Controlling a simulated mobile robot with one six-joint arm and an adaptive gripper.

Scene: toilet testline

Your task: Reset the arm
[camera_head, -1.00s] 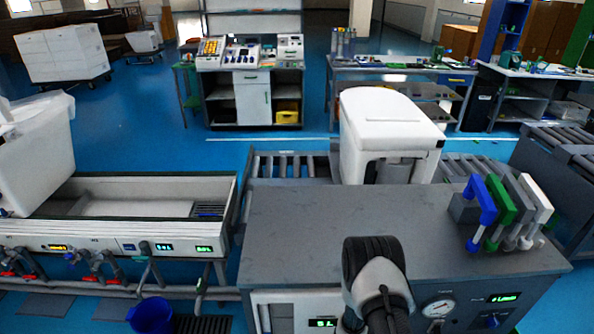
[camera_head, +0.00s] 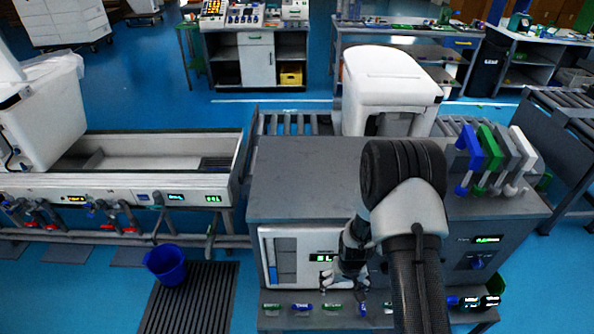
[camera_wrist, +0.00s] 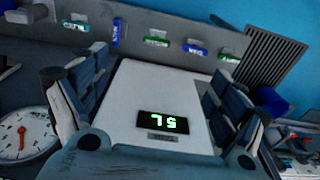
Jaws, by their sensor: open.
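My gripper (camera_head: 345,283) is in front of the grey test bench (camera_head: 305,185), at the white front panel with a green lit display. In the wrist view my gripper (camera_wrist: 150,95) has its two fingers wide apart with nothing between them. Between the fingers shows the white panel with its green display (camera_wrist: 163,122), upside down in that view. My arm rises in front of the bench and hides part of its front and top.
A row of blue, green and white handles (camera_head: 495,160) stands on the bench's right. A white toilet unit (camera_head: 390,90) stands behind. A small shelf with colored labelled items (camera_head: 318,308) lies below the panel.

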